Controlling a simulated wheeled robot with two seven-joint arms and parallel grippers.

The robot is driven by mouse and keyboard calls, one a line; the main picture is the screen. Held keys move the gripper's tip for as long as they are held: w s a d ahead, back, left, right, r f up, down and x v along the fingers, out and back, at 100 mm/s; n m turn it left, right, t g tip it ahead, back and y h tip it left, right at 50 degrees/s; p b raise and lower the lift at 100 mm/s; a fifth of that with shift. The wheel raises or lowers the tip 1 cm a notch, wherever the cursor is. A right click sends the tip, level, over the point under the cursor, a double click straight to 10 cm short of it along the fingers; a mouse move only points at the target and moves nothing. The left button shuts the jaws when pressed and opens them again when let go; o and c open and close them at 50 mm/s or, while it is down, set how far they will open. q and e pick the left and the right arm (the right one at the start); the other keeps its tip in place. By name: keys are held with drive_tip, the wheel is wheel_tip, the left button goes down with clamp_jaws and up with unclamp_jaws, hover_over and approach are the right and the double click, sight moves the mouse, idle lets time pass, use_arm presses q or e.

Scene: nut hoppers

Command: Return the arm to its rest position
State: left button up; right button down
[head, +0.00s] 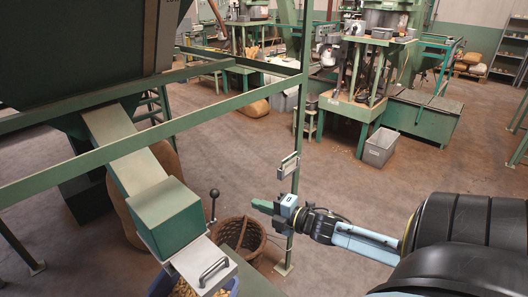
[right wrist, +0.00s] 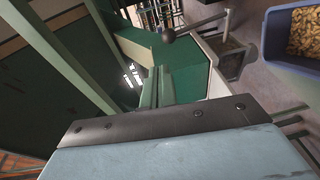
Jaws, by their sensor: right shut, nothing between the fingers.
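My right gripper (head: 257,204) is in the lower middle of the head view, its arm coming in from the right. Its fingers are shut and empty, pointing left toward a lever with a black ball knob (head: 214,194). In the picture, a gap lies between the fingertips and the knob. In the right wrist view, the black knob (right wrist: 168,35) shows beyond my gripper's blue-grey body at the bottom. My left gripper is in neither view.
A hopper chute (head: 118,145) ends in a green box (head: 166,218) and a grey handled flap (head: 205,268). Below is a blue bin (head: 161,284) of nuts, also in the right wrist view (right wrist: 268,62). A wicker basket (head: 241,236) and green rails (head: 235,102) stand nearby.

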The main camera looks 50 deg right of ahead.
drive_tip(key=shift+s+r, duration=0.1)
drive_tip(key=shift+s, duration=0.25)
drive_tip(key=s+f+m+g+h+b, duration=0.15)
drive_tip(key=s+f+m, duration=0.25)
drive_tip(key=f, duration=0.7)
drive_tip(key=s+f+m+g+h+b, duration=0.1)
drive_tip(key=s+f+m+g+b, duration=0.3)
drive_tip(key=f, duration=0.7)
drive_tip(key=s+f+m+g+h, duration=0.1)
drive_tip(key=s+f+m+h, duration=0.3)
drive_tip(key=f, duration=0.7)
drive_tip(key=s+a+f+m+g+y+b, duration=0.1)
drive_tip(key=s+a+f+g, duration=0.3)
drive_tip(key=s+a+f, duration=0.5)
drive_tip(key=s+a+f+m+g+y+b, duration=0.2)
drive_tip(key=s+a+f, duration=0.8)
drive_tip(key=s, duration=0.7)
wheel_tip(320, 180, down, 3)
drive_tip(key=m+g+b, duration=0.1)
drive_tip(key=m+g, duration=0.1)
drive_tip(key=g, duration=0.1)
drive_tip(key=shift+b, duration=0.3)
